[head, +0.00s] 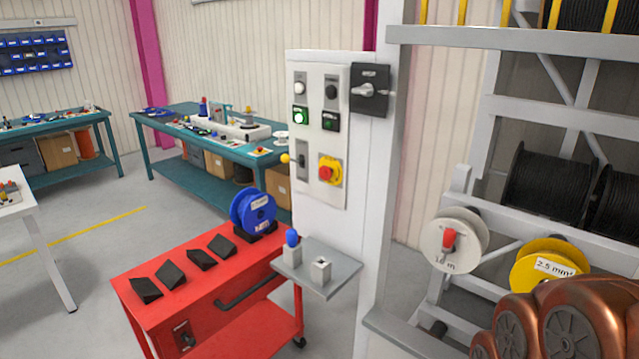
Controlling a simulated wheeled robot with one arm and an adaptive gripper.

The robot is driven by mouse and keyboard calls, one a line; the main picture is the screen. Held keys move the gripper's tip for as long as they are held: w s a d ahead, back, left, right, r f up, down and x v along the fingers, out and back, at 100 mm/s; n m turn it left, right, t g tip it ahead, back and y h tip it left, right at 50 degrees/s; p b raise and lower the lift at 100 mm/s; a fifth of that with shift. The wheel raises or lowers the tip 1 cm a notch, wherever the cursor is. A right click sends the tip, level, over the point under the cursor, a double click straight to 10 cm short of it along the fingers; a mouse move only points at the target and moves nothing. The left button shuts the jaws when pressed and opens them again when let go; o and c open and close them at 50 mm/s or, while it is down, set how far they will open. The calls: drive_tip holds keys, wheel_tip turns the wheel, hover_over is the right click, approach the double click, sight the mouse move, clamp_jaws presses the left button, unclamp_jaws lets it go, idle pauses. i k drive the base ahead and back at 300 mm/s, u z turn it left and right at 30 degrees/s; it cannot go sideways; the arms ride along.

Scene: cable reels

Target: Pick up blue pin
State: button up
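The blue pin (291,238) stands upright in a small grey block (292,256) on the left part of a grey shelf (335,280). A second grey block (320,269) sits to its right, with a dark hole in its top and no pin in it. The shelf juts out below a white control panel (313,185). Nothing is touching the pin. My gripper is not in view; only rounded copper-coloured arm parts show at the bottom right.
A red cart (215,290) with several black wedges and a blue reel (254,209) stands close to the left of the shelf. A white post (378,220) rises behind it. A rack at right holds a white reel (455,240) and yellow reel (540,268).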

sight(292, 234)
drive_tip(key=u, duration=0.2)
drive_tip(key=k, duration=0.45)
drive_tip(key=u, duration=1.45)
drive_tip(key=i, duration=1.45)
drive_tip(key=z, duration=0.45)
